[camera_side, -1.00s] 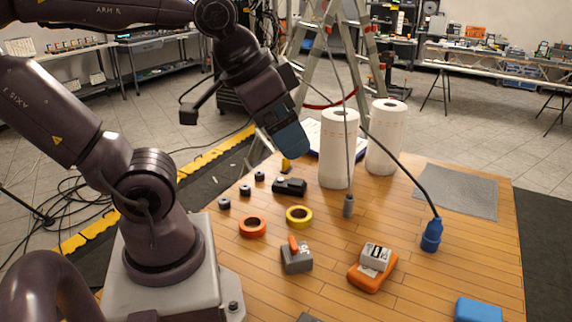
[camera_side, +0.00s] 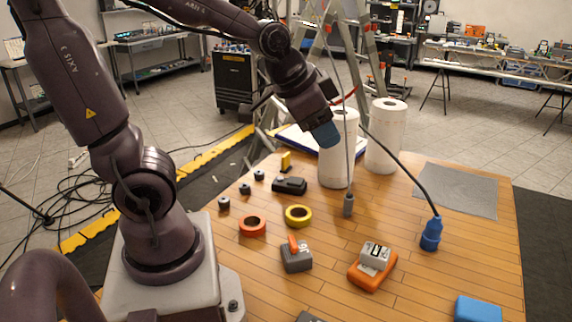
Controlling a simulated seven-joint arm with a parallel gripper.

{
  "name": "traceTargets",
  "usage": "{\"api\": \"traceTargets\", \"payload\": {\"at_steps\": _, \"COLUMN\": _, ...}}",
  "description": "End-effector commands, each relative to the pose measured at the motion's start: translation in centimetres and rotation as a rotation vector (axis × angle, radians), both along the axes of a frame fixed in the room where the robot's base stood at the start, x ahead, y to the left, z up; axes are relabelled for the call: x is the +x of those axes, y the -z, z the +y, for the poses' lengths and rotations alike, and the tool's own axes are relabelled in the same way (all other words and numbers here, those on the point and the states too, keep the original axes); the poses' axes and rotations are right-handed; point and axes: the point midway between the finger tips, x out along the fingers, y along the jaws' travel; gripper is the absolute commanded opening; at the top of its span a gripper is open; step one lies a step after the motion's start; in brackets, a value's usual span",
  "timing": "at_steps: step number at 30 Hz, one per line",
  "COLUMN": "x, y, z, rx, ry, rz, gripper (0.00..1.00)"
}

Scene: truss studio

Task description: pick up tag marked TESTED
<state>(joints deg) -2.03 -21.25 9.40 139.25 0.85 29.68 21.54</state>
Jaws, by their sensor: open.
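No tag with readable TESTED lettering shows in this view. A small white and grey labelled piece (camera_side: 375,256) lies on an orange device (camera_side: 371,274) at the front right of the wooden table; its print is too small to read. My gripper (camera_side: 328,134), with blue fingers, is open and empty. It is high above the back of the table, in front of the left paper roll, well away from the labelled piece.
Two paper rolls (camera_side: 338,165) (camera_side: 384,140) stand at the back. Orange tape (camera_side: 252,226), yellow tape (camera_side: 298,216), a grey block (camera_side: 296,256) and a black device (camera_side: 289,185) sit on the table (camera_side: 330,240).

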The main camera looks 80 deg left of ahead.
Motion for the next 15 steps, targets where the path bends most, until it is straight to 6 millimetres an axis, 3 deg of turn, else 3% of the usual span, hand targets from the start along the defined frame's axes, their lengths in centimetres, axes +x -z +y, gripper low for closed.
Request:
{"api": "traceTargets", "payload": {"at_steps": 3, "x": 3.1, "y": 3.3, "z": 4.2, "rx": 0.126, "ry": 0.049, "rz": 0.003, "gripper": 0.43}}
{"api": "traceTargets", "payload": {"at_steps": 7, "x": 5.2, "y": 6.9, "z": 9.2, "rx": 0.306, "ry": 0.115, "rz": 0.019, "gripper": 0.43}}
{"api": "traceTargets", "payload": {"at_steps": 11, "x": 5.9, "y": 10.6, "z": 14.4, "rx": 0.519, "ry": 0.203, "rz": 0.071, "gripper": 0.43}}
{"api": "traceTargets", "payload": {"at_steps": 15, "x": 5.3, "y": 14.3, "z": 19.9, "rx": 0.769, "ry": 0.331, "rz": 0.17, "gripper": 0.43}}
